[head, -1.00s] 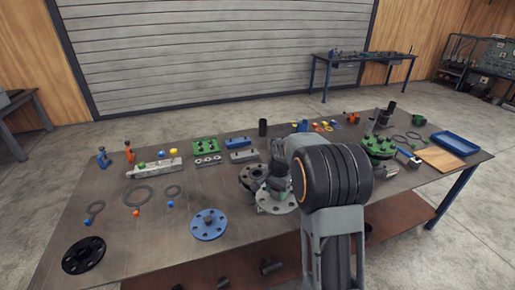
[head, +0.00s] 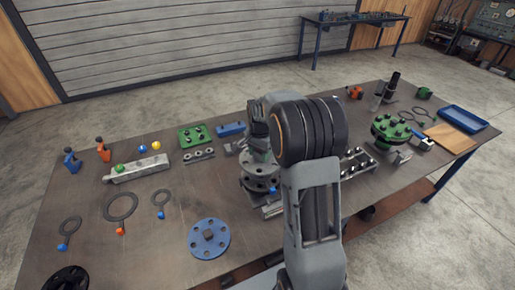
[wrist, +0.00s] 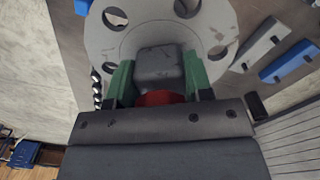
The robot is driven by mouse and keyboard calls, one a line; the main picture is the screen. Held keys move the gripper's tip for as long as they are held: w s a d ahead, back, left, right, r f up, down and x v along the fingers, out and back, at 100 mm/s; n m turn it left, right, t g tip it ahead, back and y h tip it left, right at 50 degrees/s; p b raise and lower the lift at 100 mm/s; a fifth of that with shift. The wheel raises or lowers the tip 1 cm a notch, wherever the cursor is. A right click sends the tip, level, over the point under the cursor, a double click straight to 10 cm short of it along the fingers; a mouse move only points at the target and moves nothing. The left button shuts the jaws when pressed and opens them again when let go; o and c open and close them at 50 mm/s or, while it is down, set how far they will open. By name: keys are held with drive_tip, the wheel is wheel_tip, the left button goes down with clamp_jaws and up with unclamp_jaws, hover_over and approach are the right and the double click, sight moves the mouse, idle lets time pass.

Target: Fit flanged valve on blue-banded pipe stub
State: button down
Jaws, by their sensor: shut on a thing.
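My gripper (wrist: 158,78) is shut on the flanged valve (wrist: 128,28), with its green fingers on either side of a grey block that stands up from the pale round flange. A red part shows between the fingers below the block. In the head view my arm hides most of the gripper and the valve. Dark flanged pieces (head: 258,180) show just below my wrist, with a small blue spot beside them. I cannot tell whether the valve touches them. The blue band of a pipe stub is not clearly visible.
A blue flange disc (head: 209,239) lies in front on the table (head: 150,215). A green flange (head: 396,128) with bolts and a blue tray (head: 463,118) are at right. A green plate (head: 194,136), a grey bar (head: 138,169) and ring gaskets (head: 121,206) are at left.

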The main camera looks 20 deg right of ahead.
sight(260, 162)
drive_tip(key=shift+d+f+b, duration=0.25)
drive_tip(key=shift+f+b, duration=0.5)
drive_tip(key=shift+f, duration=0.2)
drive_tip(key=shift+f+b, duration=0.9)
drive_tip(key=shift+f, duration=0.45)
drive_tip(key=shift+s+a+f, duration=0.1)
drive_tip(key=shift+s+a, duration=0.05)
drive_tip(key=shift+f+b, duration=0.5)
drive_tip(key=shift+f+b, duration=0.3)
drive_tip(key=shift+f, duration=0.15)
idle(0.4)
drive_tip(key=c, duration=0.8)
unclamp_jaws()
drive_tip(key=shift+c, duration=0.2)
drive_tip(key=o, duration=0.4)
drive_tip(key=shift+f, duration=0.1)
